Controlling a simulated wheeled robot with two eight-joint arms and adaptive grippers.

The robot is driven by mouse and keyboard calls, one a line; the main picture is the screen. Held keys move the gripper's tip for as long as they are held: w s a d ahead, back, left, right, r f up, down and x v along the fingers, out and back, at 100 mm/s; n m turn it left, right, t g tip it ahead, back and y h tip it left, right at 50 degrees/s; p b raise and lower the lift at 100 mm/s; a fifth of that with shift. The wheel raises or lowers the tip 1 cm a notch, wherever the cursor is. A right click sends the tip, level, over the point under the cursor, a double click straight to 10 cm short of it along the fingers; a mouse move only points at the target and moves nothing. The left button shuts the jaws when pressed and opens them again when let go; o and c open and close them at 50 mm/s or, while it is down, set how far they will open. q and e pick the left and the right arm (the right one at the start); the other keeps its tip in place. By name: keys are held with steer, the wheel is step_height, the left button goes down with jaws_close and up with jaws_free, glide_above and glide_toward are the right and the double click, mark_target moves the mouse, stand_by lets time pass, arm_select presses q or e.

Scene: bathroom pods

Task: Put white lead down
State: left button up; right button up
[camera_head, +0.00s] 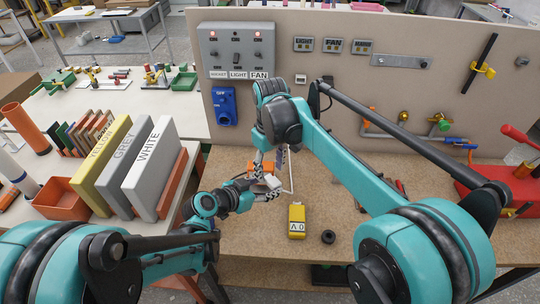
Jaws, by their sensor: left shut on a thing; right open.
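My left gripper (262,189) is low over the brown workbench (250,240), shut on a small white piece (273,182), which appears to be the end of the white lead. A thin white lead (291,172) runs up beside it towards the panel. My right arm arches over the bench, and its gripper (270,158) points down just above the left one. It is open and partly hidden by my arm. An orange object (258,167) lies behind the grippers, mostly covered.
A yellow meter (297,221) and a black ring (328,237) lie right of the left gripper. The upright panel (300,95) carries a grey switch box (237,50) and blue socket (225,106). Binders labelled yellow, grey and white (153,165) stand left. A red toolbox (490,190) is right.

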mark_target(270, 180)
step_height(270, 180, down, 5)
steer(key=shift+r, duration=0.1)
stand_by(0.3)
arm_select(q)
steer(key=shift+c, duration=0.2)
arm_select(e)
jaws_close()
arm_select(q)
steer(key=o, duration=1.2)
steer(key=shift+o, duration=0.2)
